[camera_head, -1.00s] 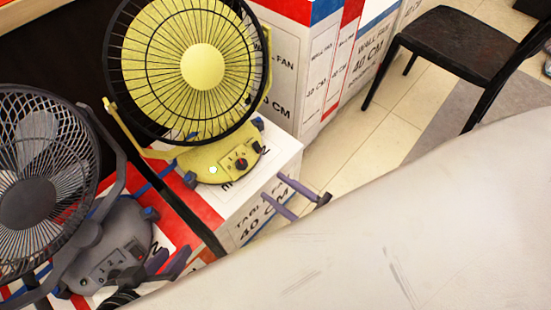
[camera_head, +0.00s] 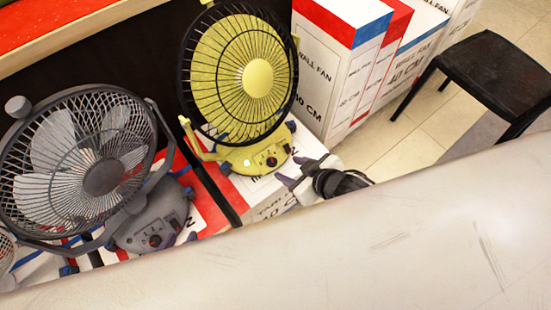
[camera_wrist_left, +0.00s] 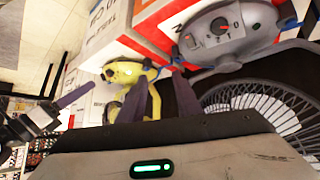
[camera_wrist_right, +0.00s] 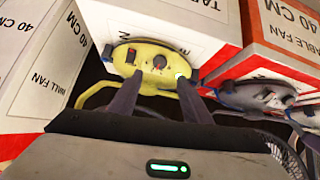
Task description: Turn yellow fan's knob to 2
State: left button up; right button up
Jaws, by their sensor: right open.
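The yellow fan (camera_head: 238,80) stands on a white and red box. In the right wrist view the knob (camera_wrist_right: 160,61) lies ahead of and between the fingers. My right gripper (camera_head: 291,172) is open and empty, just right of the fan's base, apart from the knob. Its spread fingers show in the right wrist view (camera_wrist_right: 158,98). My left gripper (camera_wrist_left: 162,95) has spread, empty fingers; in the head view it is mostly hidden by the pale surface in front.
A grey fan (camera_head: 105,175) with its own dial stands left of the yellow one, and its base (camera_wrist_left: 225,35) is close in the left wrist view. Tall wall-fan boxes (camera_head: 345,65) stand behind right. A black chair (camera_head: 495,75) is further right on open floor.

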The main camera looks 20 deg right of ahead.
aim_at(273, 162)
jog(key=b+x, duration=0.4)
jog(key=x, duration=0.6)
pick_arm(q)
jog(key=shift+d+f+n+t, duration=0.3)
jog(key=shift+f, duration=0.5)
pick_arm(e)
jog(key=c, duration=1)
jog(key=shift+r+m+p, duration=0.25)
jog(key=shift+m+p, duration=0.45)
jog(key=shift+p, duration=0.15)
jog(key=shift+c, duration=0.2)
jog(key=shift+m+p, duration=0.4)
jog(key=shift+m, duration=0.1)
jog(key=shift+f+m, duration=0.1)
jog(key=shift+m, duration=0.2)
jog(key=shift+f, duration=0.15)
pick_arm(q)
jog(key=shift+w+a+r, duration=0.1)
jog(key=shift+a+r, duration=0.05)
jog(key=shift+r, duration=0.4)
pick_arm(e)
jog(key=o, duration=1)
